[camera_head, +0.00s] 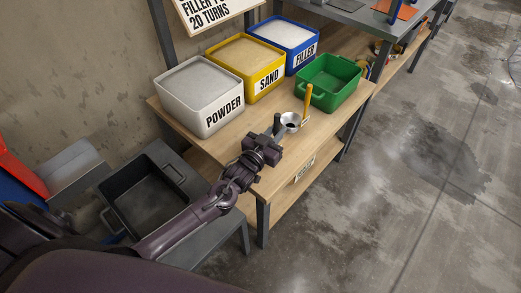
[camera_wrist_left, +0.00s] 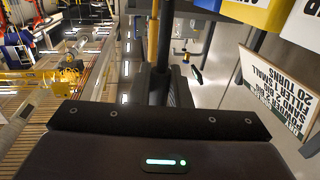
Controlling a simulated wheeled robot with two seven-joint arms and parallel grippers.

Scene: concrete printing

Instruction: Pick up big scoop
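A round metal scoop bowl (camera_head: 291,121) sits near the front edge of the wooden table. A dark upright handle (camera_head: 277,123) stands at its left side, and a yellow upright handle (camera_head: 307,104) at its right. I cannot tell which handle belongs to the big scoop. My left gripper (camera_head: 270,143) is at the dark handle, just left of the bowl. In the left wrist view the dark handle (camera_wrist_left: 165,35) rises straight ahead of the gripper, with the yellow handle (camera_wrist_left: 153,30) beside it. Whether the fingers touch or grip the handle is hidden. My right gripper is not in view.
Powder (camera_head: 198,115), sand (camera_head: 261,87) and filler (camera_head: 303,61) bins line the table's back. A green tub (camera_head: 329,91) stands right of the scoops. A dark open bin (camera_head: 118,217) is at lower left. Concrete floor at right is clear.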

